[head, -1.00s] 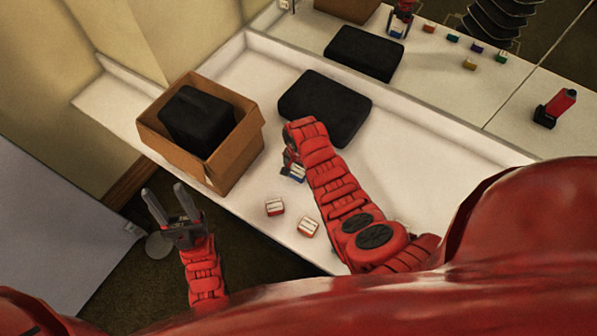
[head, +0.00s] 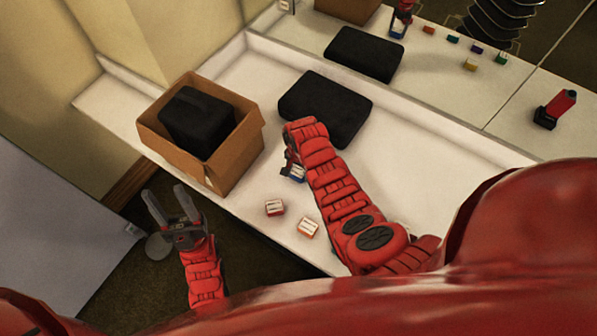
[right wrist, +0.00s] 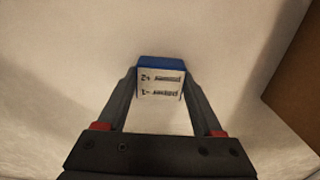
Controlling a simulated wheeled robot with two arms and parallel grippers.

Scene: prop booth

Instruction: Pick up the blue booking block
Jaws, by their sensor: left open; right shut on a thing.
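The blue booking block (right wrist: 160,64) has a blue edge and a white face with two printed lines. In the right wrist view it sits between the fingertips of my right gripper (right wrist: 158,88), which is shut on it. In the head view the block (head: 298,173) shows only partly beside my right gripper (head: 288,170), low over the white counter. I cannot tell whether it still touches the counter. My left gripper (head: 172,207) is open and empty, beyond the counter's front edge at the left.
Two red-and-white blocks (head: 275,207) (head: 308,227) lie on the white counter (head: 420,165) near its front edge. A cardboard box (head: 233,160) holding a dark item (head: 197,122) stands at the left. A black flat case (head: 326,108) lies behind my right arm. A mirror (head: 440,85) backs the counter.

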